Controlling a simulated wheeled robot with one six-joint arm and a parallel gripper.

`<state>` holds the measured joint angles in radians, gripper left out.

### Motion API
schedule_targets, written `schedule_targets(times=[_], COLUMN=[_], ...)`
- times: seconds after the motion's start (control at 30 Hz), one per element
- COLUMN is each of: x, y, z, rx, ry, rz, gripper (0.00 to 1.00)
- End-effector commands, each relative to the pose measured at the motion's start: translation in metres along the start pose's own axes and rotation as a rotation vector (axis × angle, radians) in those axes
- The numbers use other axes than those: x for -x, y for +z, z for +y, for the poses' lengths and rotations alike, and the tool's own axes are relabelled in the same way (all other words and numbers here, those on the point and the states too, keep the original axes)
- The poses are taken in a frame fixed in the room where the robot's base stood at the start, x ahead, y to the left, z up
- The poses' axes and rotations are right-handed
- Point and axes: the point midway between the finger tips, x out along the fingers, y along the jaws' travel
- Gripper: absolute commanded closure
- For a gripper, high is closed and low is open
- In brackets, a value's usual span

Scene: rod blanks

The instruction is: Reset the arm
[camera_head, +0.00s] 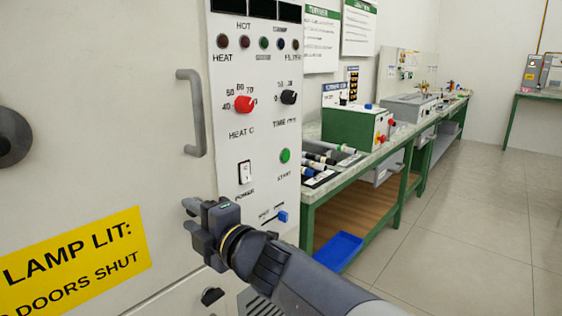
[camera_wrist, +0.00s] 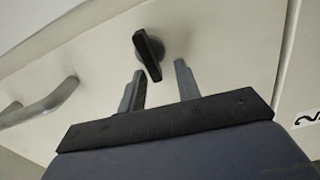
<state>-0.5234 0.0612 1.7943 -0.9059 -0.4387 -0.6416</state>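My gripper (camera_head: 188,217) is in front of the pale cabinet, left of its control panel (camera_head: 245,130) in the head view. In the wrist view my gripper (camera_wrist: 158,72) shows two separated fingers with nothing held between them. A black knob (camera_wrist: 148,54) on a pale surface appears just beyond the fingertips; whether they touch it I cannot tell. In the head view a black knob (camera_head: 212,296) is on the cabinet below my gripper.
The cabinet has a grey vertical handle (camera_head: 192,112), a red dial (camera_head: 245,104) and a green button (camera_head: 285,156). A bench (camera_head: 310,190) with a green box (camera_head: 352,128) runs along the wall, with a blue tray (camera_head: 338,250) below. The floor (camera_head: 490,230) at right is clear.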

Motion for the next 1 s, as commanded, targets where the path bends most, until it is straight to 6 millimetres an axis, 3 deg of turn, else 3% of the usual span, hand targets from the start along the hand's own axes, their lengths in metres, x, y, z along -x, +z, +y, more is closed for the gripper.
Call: schedule_targets(times=[0.03, 0.5, 1.0], x=[0.0005, 0.0011, 0.0011], y=[-0.0005, 0.0021, 0.0031], z=[0.0101, 0.0168, 0.0152], rx=[-0.051, -0.442, -0.512], ry=[0.001, 0.001, 0.003], rz=[0.000, 0.000, 0.001], gripper=[0.68, 0.68, 0.68])
